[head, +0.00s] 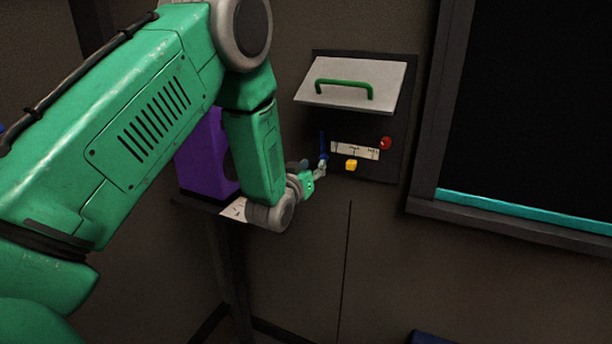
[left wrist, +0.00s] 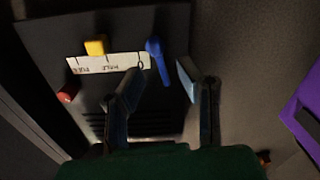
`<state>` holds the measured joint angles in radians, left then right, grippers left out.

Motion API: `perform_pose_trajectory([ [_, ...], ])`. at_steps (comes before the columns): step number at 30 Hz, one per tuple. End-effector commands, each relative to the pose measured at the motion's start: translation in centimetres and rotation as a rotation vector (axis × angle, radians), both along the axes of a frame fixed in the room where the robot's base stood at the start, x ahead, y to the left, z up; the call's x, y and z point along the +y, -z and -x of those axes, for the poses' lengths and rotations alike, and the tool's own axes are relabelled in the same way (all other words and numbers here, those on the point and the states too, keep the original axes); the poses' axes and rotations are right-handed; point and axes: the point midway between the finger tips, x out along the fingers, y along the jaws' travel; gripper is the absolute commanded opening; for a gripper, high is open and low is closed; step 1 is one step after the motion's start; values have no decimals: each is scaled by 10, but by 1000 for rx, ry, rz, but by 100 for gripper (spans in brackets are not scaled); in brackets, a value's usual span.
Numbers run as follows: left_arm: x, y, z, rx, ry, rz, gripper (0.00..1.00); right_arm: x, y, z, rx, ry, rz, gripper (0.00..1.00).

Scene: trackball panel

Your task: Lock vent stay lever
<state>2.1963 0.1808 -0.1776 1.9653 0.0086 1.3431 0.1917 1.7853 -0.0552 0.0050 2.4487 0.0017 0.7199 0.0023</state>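A blue lever (head: 323,145) stands upright at the left of a dark wall panel (head: 395,160). In the left wrist view the blue lever (left wrist: 156,55) lies in the gap between my fingertips. My left gripper (head: 320,168) is at the lever's lower end in the head view. In the left wrist view the left gripper (left wrist: 162,69) is open, with one finger on each side of the lever; I cannot tell whether either touches it. A white marked strip (head: 354,151) is right of the lever, with a yellow knob (head: 351,165) below it. My right gripper is not in view.
Above the strip, a pale flap (head: 385,77) with a green handle (head: 344,84) juts out. A red knob (head: 386,143) is at the strip's right end. A purple box (head: 200,165) stands left, partly behind my arm. A dark framed window (head: 530,90) is right.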

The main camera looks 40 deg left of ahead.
Motion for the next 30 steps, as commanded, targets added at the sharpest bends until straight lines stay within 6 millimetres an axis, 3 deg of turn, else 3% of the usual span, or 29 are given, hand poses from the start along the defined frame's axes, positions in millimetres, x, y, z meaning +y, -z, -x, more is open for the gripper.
perform_pose_trajectory([
  [3, -9, 0, 24, 4, 2, -1, 31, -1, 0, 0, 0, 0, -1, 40],
  [10, -17, 1, 51, 4, 3, -2, 31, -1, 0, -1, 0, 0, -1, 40],
  [30, -19, 3, 57, 8, 3, -1, 31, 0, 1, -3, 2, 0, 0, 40],
])
